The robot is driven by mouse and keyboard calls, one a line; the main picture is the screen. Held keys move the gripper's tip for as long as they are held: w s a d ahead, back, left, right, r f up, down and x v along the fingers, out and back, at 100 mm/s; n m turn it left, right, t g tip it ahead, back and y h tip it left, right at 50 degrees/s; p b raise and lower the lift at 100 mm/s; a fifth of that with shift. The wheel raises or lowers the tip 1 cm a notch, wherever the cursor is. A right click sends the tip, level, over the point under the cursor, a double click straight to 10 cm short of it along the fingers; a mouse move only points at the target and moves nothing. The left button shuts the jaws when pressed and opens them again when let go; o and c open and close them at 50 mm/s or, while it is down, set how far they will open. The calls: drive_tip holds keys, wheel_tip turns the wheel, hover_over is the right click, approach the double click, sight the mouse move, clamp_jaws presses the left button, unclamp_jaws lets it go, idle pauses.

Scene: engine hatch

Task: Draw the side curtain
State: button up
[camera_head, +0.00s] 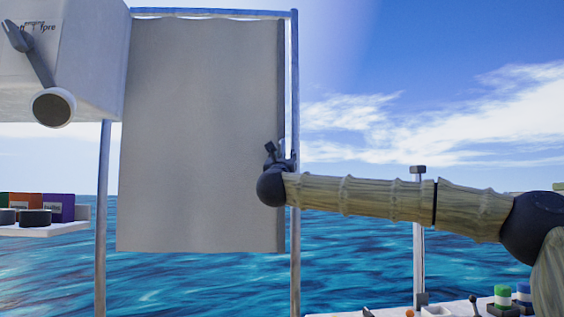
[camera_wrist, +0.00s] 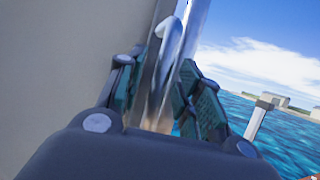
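The side curtain (camera_head: 195,130) is a flat grey sheet hanging below a top rail. It spans most of the width between two posts, with a dark strip (camera_head: 281,95) along its right edge. In the wrist view the curtain (camera_wrist: 70,60) fills the left side. My gripper (camera_head: 281,152) is at the curtain's right edge, about halfway up, beside the right post. In the wrist view the fingers of my gripper (camera_wrist: 158,85) stand apart on either side of a pale metal hook-like piece (camera_wrist: 168,45) and edge bars. Whether the pads touch them is unclear.
The right post (camera_head: 295,230) stands close to my gripper, and the left post (camera_head: 102,210) stands at the far side. A white box with a lever (camera_head: 80,45) hangs at upper left. A shelf (camera_head: 50,230) with coloured boxes is at left. Open sea lies behind.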

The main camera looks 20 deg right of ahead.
drive_tip(key=shift+a+f, duration=0.1)
drive_tip(key=shift+s+a+f, duration=0.1)
drive_tip(key=shift+s+f, duration=0.05)
drive_tip(key=shift+s, duration=0.05)
drive_tip(key=v, duration=1.1)
drive_tip(key=shift+s, duration=0.25)
drive_tip(key=shift+a, duration=0.15)
